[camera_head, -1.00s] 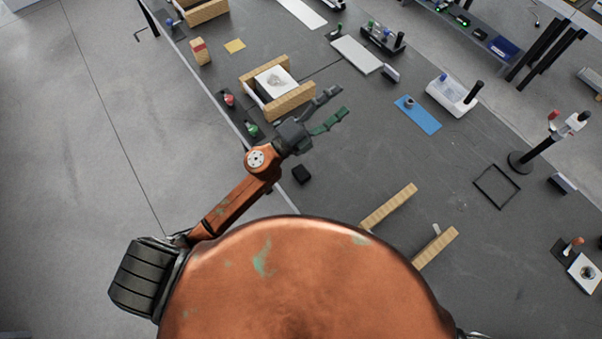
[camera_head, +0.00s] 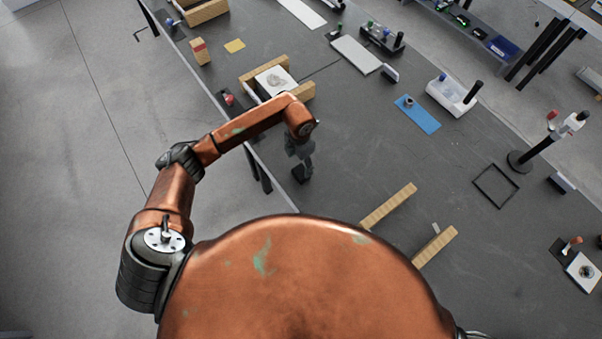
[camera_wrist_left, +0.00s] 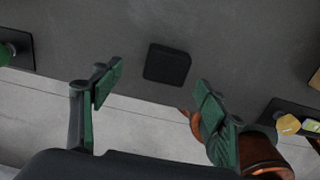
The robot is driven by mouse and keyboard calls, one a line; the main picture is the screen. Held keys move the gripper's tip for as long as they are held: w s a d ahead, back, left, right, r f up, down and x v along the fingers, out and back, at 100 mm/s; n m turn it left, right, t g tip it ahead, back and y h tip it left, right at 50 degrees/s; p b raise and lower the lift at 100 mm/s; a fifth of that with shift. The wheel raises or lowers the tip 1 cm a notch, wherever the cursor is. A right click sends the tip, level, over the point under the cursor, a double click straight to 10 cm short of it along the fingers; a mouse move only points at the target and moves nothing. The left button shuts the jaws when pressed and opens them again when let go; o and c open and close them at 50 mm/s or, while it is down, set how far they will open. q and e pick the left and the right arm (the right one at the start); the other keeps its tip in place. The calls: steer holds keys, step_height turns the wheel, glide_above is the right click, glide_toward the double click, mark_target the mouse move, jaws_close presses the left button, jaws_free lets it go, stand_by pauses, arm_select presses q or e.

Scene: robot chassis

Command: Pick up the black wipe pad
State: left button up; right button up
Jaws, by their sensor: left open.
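The black wipe pad (camera_wrist_left: 167,64) lies flat on the dark table near its edge, as a small dark square. In the head view the pad (camera_head: 298,174) is partly covered by my left gripper (camera_head: 304,168), which points down over it. In the left wrist view my left gripper (camera_wrist_left: 157,95) is open, its green-padded fingers apart. The pad shows between and beyond the fingertips, and nothing is held. My right gripper is not in view.
The table edge (camera_wrist_left: 150,102) runs close beside the pad, with the floor below. A wooden-sided holder with a white sheet (camera_head: 273,80) stands behind my arm. Two wooden strips (camera_head: 388,207) lie to the right. The table between the pad and the blue mat (camera_head: 418,114) is clear.

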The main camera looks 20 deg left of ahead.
mark_target(301, 171)
arm_select(q)
steer(key=f, duration=0.5)
steer(key=shift+s+d+f+p, duration=0.15)
steer(key=shift+s+d+p, duration=0.2)
steer(key=shift+p, duration=0.05)
steer(key=shift+f, duration=0.4)
steer(key=c, duration=1.1)
